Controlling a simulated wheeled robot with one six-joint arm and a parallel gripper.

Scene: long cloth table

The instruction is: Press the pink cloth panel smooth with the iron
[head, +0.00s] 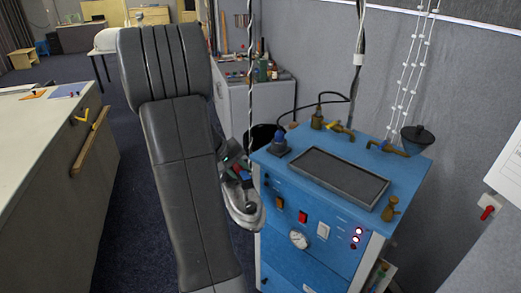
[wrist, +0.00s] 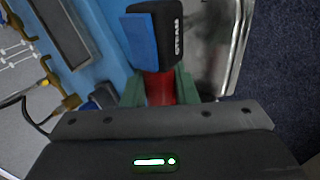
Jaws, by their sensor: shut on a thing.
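The iron (head: 246,213) hangs in the air beside the blue steam station, its silver body partly behind my arm. My gripper (head: 236,167) is shut on it. In the wrist view, the green fingers of my gripper (wrist: 160,88) stand on both sides of the red handle of the iron (wrist: 160,86). A black part marked STEAM with a blue side sits just beyond the fingers, and the metal body lies to the right. I see no pink cloth panel in either view.
The blue steam station (head: 320,240) with a dark tray (head: 340,176) and brass taps stands close on the right. A pale table (head: 40,118) with small orange and bluish pieces is at left. Dark carpet lies free between table and arm. Cables hang above the station.

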